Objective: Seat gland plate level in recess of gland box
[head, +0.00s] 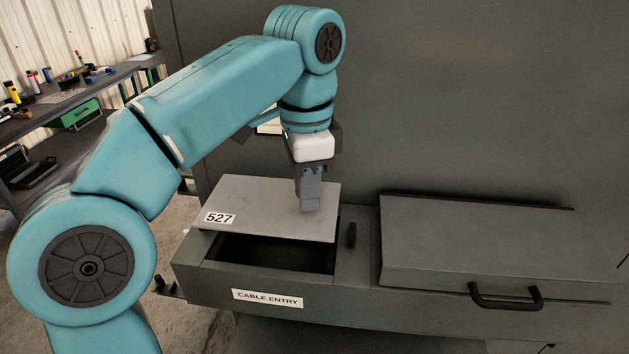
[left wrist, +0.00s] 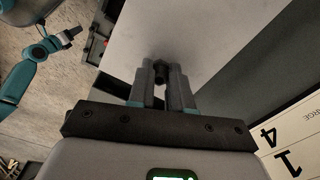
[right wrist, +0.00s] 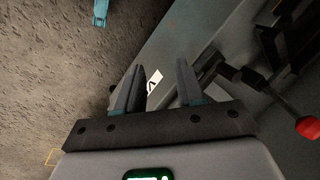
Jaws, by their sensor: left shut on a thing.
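The gland plate (head: 262,203) is a flat light-grey sheet marked 527. My left gripper (head: 309,206) is above it, shut on a small dark knob on its top, which shows between the fingertips in the left wrist view (left wrist: 160,73). The gland box (head: 210,268), labelled CABLE ENTRY, has a dark rectangular recess (head: 270,253). The plate lies over the recess's back part and sits back and left of it, leaving the front part open. I cannot tell whether the plate touches the rim. My right gripper (right wrist: 157,82) is open and empty in the right wrist view.
A grey lid with a dark handle (head: 506,297) is right of the recess, and a small dark catch (head: 351,235) stands beside the opening. A tall grey cabinet wall (head: 470,100) rises behind. A tool bench (head: 60,125) is at left. The right wrist view shows a red-ended lever (right wrist: 307,127).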

